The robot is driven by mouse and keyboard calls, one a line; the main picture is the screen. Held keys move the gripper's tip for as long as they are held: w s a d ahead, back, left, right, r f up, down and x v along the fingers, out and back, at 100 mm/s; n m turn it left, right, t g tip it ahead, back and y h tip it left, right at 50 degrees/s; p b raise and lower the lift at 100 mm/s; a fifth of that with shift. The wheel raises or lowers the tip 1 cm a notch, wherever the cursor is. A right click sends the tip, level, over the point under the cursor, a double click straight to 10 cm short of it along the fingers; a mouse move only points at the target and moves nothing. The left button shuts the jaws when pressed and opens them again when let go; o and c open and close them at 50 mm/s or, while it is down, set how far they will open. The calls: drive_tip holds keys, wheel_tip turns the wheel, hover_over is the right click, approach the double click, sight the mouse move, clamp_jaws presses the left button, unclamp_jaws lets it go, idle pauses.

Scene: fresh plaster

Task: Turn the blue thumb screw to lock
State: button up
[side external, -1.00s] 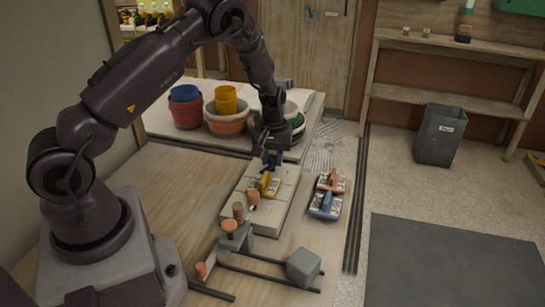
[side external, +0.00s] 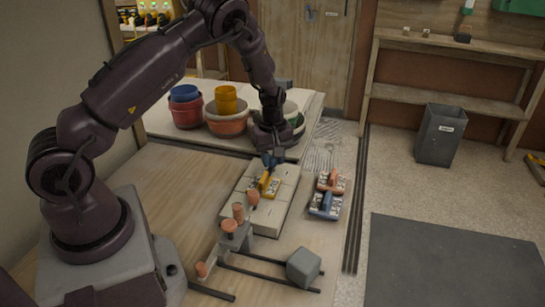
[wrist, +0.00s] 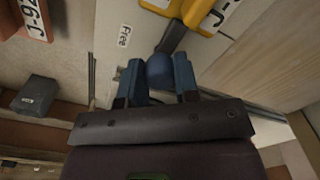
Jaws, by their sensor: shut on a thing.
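My gripper (side external: 271,161) points down at the far end of a pale board (side external: 241,200). In the wrist view, its two blue fingers (wrist: 159,78) are shut on the rounded blue thumb screw (wrist: 159,70), one on each side. A dark bar runs from the screw toward a yellow piece (wrist: 205,15) with a white label. A "Free" label (wrist: 125,35) lies on the pale surface beside the screw. In the side view, the yellow piece (side external: 270,188) sits on the board just in front of my fingers, and the screw cannot be told from the fingertips.
An orange block (side external: 332,181) and a blue block (side external: 325,207) lie right of the board. A grey stand with orange knobs (side external: 230,227), dark rails and a grey cube (side external: 303,267) are at the front. Pots (side external: 228,121) stand behind.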

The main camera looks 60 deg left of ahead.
drive_tip(key=o, duration=0.9)
wheel_tip(320, 180, up, 13)
idle(0.4)
drive_tip(key=s+d+r+m+t, duration=0.2)
drive_tip(key=s+d+r+m, duration=0.3)
drive_tip(key=s, duration=0.2)
drive_tip(key=s+d+r+m+t, duration=0.1)
drive_tip(key=s+d+r+m, duration=0.4)
drive_tip(key=s+d, duration=0.1)
drive_tip(key=s+d+r+m+t, duration=0.2)
drive_tip(key=s+d+r+m, duration=0.3)
drive_tip(key=s, duration=0.3)
drive_tip(key=shift+s+d+r+m+t, duration=0.25)
drive_tip(key=shift+s+r+m+t, duration=0.1)
drive_tip(key=shift+r+m, duration=0.2)
